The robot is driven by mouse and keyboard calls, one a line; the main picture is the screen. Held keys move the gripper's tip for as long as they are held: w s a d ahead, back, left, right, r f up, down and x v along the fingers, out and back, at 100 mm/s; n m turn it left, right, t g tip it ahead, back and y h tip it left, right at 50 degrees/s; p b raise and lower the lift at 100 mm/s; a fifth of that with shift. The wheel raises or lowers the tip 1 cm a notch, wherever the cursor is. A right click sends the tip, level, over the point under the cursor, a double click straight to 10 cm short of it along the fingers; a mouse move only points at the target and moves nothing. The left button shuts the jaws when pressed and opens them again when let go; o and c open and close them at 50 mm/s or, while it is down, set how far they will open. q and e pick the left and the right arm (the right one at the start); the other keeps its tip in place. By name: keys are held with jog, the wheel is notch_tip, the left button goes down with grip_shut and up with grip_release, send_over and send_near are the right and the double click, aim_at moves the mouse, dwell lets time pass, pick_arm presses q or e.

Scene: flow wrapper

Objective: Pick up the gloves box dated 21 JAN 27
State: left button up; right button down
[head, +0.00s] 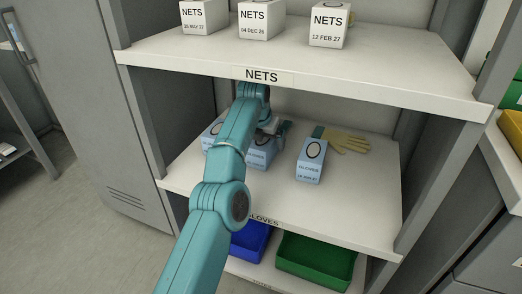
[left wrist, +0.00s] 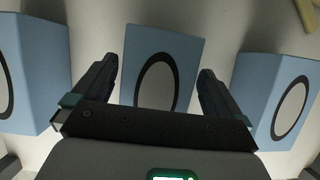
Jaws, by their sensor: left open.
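Light blue gloves boxes stand on the middle shelf (head: 365,205) of the cabinet. The right box (head: 310,160) stands clear; its small date print is too blurred to read surely. The middle box (head: 262,152) and the left box (head: 210,135) are partly hidden by my left arm. In the left wrist view the middle box (left wrist: 160,60) lies between the open fingers of my left gripper (left wrist: 158,88), with its black oval facing the camera. One box (left wrist: 30,70) is outside the left finger and another (left wrist: 275,95) outside the right finger. I cannot read dates there. My right gripper is not in view.
Yellow gloves (head: 345,140) lie behind the right box. The upper shelf (head: 300,62), marked NETS, hangs above my arm and holds several white boxes. Below are a blue bin (head: 250,240) and a green bin (head: 318,262). The shelf is free to the right.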

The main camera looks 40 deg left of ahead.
pick_arm(q)
jog(key=shift+w+a+f, duration=0.1)
jog(key=shift+a+f, duration=0.15)
jog(key=shift+f, duration=0.15)
jog(key=shift+d+r, duration=0.1)
jog(key=shift+f, duration=0.3)
jog(key=c, duration=1.1)
jog(key=shift+o, duration=0.2)
jog(key=shift+r, duration=0.1)
jog(key=shift+r, duration=0.25)
jog(key=shift+r+p, duration=0.4)
